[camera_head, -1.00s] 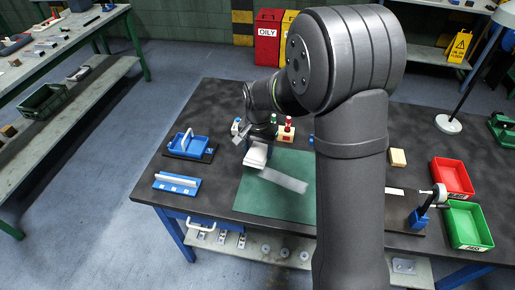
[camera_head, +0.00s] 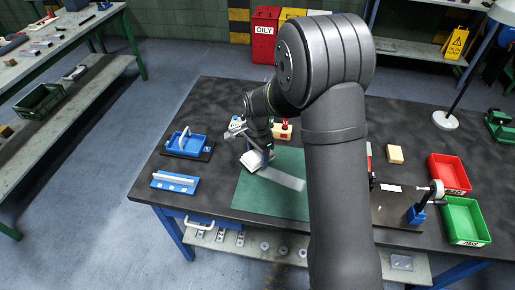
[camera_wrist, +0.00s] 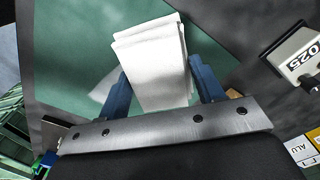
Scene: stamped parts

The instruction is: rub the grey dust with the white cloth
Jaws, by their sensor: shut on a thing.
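My gripper (camera_wrist: 163,82) is shut on the folded white cloth (camera_wrist: 152,62), which sits between its two blue fingers. In the head view the cloth (camera_head: 253,161) is low over the left back part of the green mat (camera_head: 250,195). I cannot tell if it touches the mat. The grey dust (camera_head: 282,179) is a pale streak on the mat, running from beside the cloth toward the lower right. In the wrist view a pale patch, probably dust (camera_wrist: 103,86), shows left of the cloth. Part of the gripper is hidden behind my wrist in the head view.
A blue tray with a handle (camera_head: 185,145) and a blue rack (camera_head: 175,182) stand left of the mat. A wooden block with red parts (camera_head: 283,130) is behind it. Red (camera_head: 450,172) and green (camera_head: 466,222) bins stand at the right. My arm hides the mat's right side.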

